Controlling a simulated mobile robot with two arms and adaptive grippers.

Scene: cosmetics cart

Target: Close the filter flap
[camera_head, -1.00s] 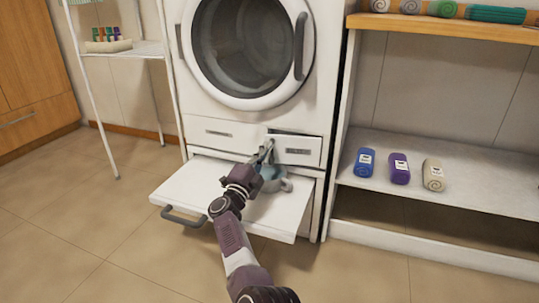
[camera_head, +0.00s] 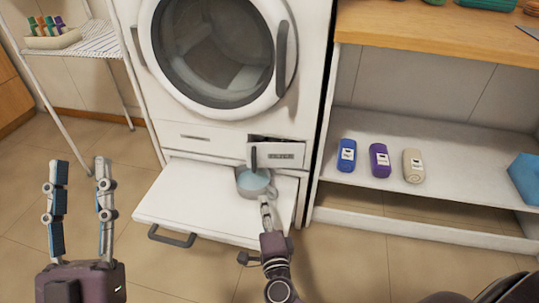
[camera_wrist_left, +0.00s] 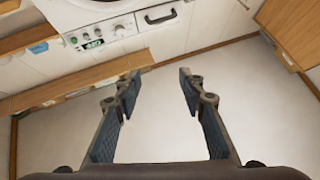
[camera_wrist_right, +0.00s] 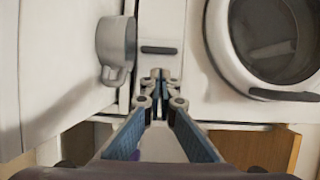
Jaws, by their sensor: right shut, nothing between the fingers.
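The filter flap (camera_head: 288,163) is a small white panel with a grey grip at the machine's lower right. It is tilted open, with a dark gap along its top edge. A blue-grey cup (camera_head: 252,184) stands on the pulled-out shelf in front of it. My right gripper (camera_head: 265,207) is shut and empty, low in front of the flap and close to the cup. In the right wrist view its fingertips (camera_wrist_right: 160,75) point toward a panel with a dark grip, the cup (camera_wrist_right: 115,45) beside them. My left gripper (camera_head: 78,165) is open and empty, left of the shelf.
The white shelf (camera_head: 190,200) with a dark handle sticks out below the flap. The round-doored machine (camera_head: 215,50) stands above. A rack at the right holds blue, purple and beige rolled items (camera_head: 380,160). A wire rack (camera_head: 85,42) stands at the left. Floor is free in front.

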